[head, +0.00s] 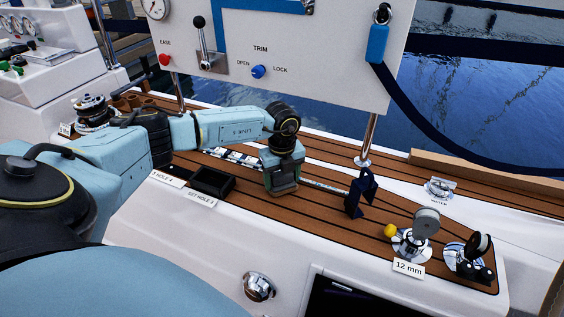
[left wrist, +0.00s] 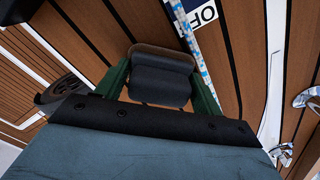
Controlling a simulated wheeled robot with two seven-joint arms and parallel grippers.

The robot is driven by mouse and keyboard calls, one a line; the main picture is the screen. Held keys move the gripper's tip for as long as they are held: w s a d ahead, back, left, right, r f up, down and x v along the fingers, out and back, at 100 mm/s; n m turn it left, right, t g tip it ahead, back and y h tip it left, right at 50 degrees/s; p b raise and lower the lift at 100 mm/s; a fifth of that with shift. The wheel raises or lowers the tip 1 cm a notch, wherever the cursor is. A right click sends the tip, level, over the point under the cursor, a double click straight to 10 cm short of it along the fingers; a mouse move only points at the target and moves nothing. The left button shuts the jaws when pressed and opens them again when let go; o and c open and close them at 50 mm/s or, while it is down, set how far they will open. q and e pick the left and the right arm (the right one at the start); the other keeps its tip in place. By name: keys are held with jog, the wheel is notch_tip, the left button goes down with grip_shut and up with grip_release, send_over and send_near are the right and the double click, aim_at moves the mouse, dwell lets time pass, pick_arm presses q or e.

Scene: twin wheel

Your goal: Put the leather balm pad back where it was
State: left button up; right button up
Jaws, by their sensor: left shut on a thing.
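My left gripper (head: 283,188) is low over the teak deck, right of a small black open tray (head: 212,181). In the left wrist view its two green fingers (left wrist: 161,92) are closed on the sides of a dark grey, rounded pad (left wrist: 160,83), which I take for the leather balm pad. The pad lies between the fingers, over the teak planks; I cannot tell whether it touches them. In the head view the pad cannot be made out apart from the gripper. My right gripper does not show.
White labels stand before the tray. A blue-and-white rope (left wrist: 190,45) runs along the deck beside the gripper. A navy angular object (head: 360,192) stands to the right, then a winch-like fitting (head: 424,225) with a "12 mm" label (head: 408,268). A white control panel (head: 300,45) hangs above.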

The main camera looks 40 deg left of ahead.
pick_arm(q)
jog(key=shift+f, duration=0.3)
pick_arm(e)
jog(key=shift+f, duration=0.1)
pick_arm(q)
jog(key=o, duration=1.2)
jog(key=shift+o, duration=0.2)
jog(key=shift+r, duration=0.25)
notch_tip(320, 180, up, 5)
jog(key=p, duration=0.2)
jog(key=shift+r+p, duration=0.1)
jog(key=shift+p, duration=0.3)
jog(key=shift+r+p, duration=0.45)
jog(key=shift+r, duration=0.45)
jog(key=shift+r+p, duration=1.2)
jog(key=shift+r, duration=1.75)
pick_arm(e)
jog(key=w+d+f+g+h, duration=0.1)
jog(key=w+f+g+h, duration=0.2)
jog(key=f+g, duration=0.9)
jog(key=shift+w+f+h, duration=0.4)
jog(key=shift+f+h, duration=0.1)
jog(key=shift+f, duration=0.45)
